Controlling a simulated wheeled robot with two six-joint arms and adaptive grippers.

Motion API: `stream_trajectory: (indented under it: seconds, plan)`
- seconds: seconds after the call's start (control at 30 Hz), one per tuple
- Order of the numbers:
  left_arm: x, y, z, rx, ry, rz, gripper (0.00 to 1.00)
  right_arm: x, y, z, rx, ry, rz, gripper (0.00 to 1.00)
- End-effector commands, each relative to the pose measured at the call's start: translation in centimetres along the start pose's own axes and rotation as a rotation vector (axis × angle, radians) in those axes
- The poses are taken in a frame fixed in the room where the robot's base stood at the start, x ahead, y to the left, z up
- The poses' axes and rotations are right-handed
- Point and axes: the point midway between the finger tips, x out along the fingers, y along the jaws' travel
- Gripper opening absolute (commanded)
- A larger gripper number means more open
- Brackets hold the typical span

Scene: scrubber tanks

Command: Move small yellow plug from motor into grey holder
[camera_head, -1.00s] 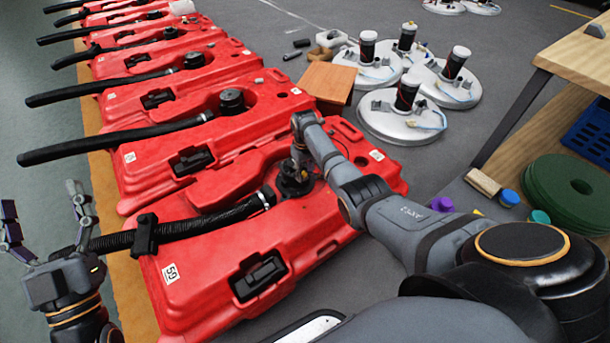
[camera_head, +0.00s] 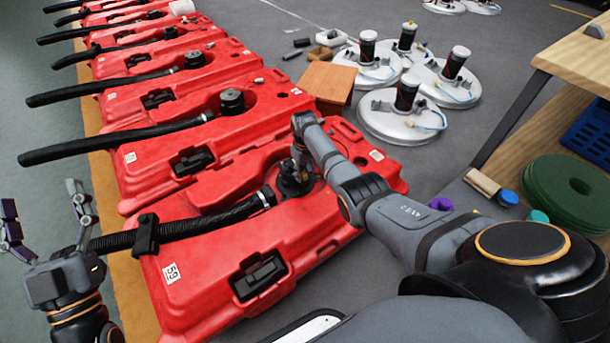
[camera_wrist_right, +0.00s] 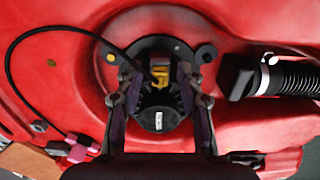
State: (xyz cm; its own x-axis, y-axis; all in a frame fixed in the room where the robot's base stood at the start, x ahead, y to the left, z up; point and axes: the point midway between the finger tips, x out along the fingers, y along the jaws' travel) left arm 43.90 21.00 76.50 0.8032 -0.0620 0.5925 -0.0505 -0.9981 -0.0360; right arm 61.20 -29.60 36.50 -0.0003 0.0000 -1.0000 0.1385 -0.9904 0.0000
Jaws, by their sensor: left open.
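The small yellow plug (camera_wrist_right: 159,73) sits on top of the black motor (camera_wrist_right: 158,112) in the right wrist view. The motor stands in a round recess of the nearest red tank (camera_head: 210,262). My right gripper (camera_wrist_right: 157,74) has its fingers spread on both sides of the plug, with a gap on each side. In the head view my right gripper (camera_head: 300,172) is over the motor and largely hides it. My left gripper (camera_head: 42,212) is open and empty at the left edge, beside the black hose. I cannot clearly make out the grey holder.
A black hose (camera_head: 205,222) runs from the motor area to the left. A thin black cable (camera_wrist_right: 45,32) loops around the recess. More red tanks (camera_head: 200,140) stand in a row behind. A brown box (camera_head: 326,82) and round white brush units (camera_head: 400,122) are beyond.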

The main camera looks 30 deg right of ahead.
Motion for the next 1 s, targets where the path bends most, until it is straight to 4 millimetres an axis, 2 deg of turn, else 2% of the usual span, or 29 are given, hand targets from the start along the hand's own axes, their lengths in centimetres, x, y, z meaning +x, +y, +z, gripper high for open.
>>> stream_trajectory:
  seconds: [0.43,0.73,0.93,0.97,1.0]
  plan:
    - [0.26,-0.02,-0.36,0.0,0.0,0.0,0.75,0.0,-0.01,-0.01,0.0,0.0,0.0,0.38]
    - [0.26,-0.02,-0.36,0.0,0.0,0.0,0.75,-0.01,-0.01,-0.01,0.0,0.0,0.0,0.0]
    - [0.27,-0.02,-0.36,0.0,0.0,0.0,0.75,-0.01,-0.01,0.0,0.0,0.0,0.0,0.0]
    - [0.27,-0.02,-0.36,0.0,0.0,0.0,0.75,-0.01,-0.01,0.0,0.0,0.0,0.0,0.23]
    - [0.27,-0.02,-0.36,0.0,0.0,0.0,0.75,-0.01,0.0,0.0,0.0,0.0,0.0,0.29]
